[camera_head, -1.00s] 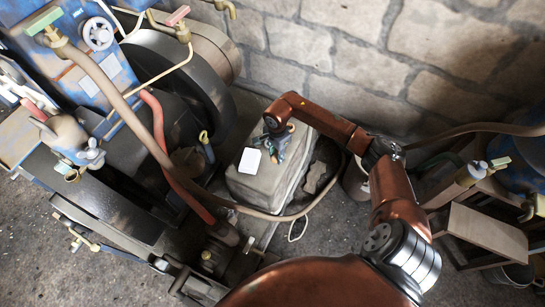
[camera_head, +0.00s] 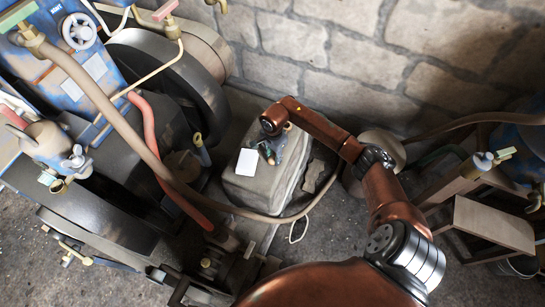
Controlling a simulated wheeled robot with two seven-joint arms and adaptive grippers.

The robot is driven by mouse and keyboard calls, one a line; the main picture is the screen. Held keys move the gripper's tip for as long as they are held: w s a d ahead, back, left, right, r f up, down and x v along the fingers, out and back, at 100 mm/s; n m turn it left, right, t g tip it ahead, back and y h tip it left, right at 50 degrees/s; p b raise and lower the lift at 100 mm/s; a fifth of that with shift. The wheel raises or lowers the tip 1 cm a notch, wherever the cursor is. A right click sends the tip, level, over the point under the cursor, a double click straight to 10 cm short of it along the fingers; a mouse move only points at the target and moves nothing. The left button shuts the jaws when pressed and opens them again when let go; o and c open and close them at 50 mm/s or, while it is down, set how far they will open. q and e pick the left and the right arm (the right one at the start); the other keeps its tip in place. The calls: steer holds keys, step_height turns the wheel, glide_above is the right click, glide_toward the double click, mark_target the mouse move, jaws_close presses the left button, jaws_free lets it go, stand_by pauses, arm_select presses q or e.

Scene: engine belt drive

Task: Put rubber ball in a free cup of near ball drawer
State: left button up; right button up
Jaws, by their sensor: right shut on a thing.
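My right gripper (camera_head: 268,151) hangs over the top of a grey block-like box (camera_head: 240,188), near the middle of the picture. It is small in the view and seen from above. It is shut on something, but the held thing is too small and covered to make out. I cannot pick out the rubber ball. No ball drawer or cups can be made out. My left gripper is not in view.
A white card-like piece (camera_head: 246,162) shows at the box's top, beside the gripper. A large engine with a dark wheel (camera_head: 188,85) and hoses fills the left. A stone wall (camera_head: 330,50) stands behind. A wooden stand (camera_head: 493,225) is at the right. Some floor shows bare.

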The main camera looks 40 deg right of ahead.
steer(key=shift+f, duration=0.15)
steer(key=o, duration=1.2)
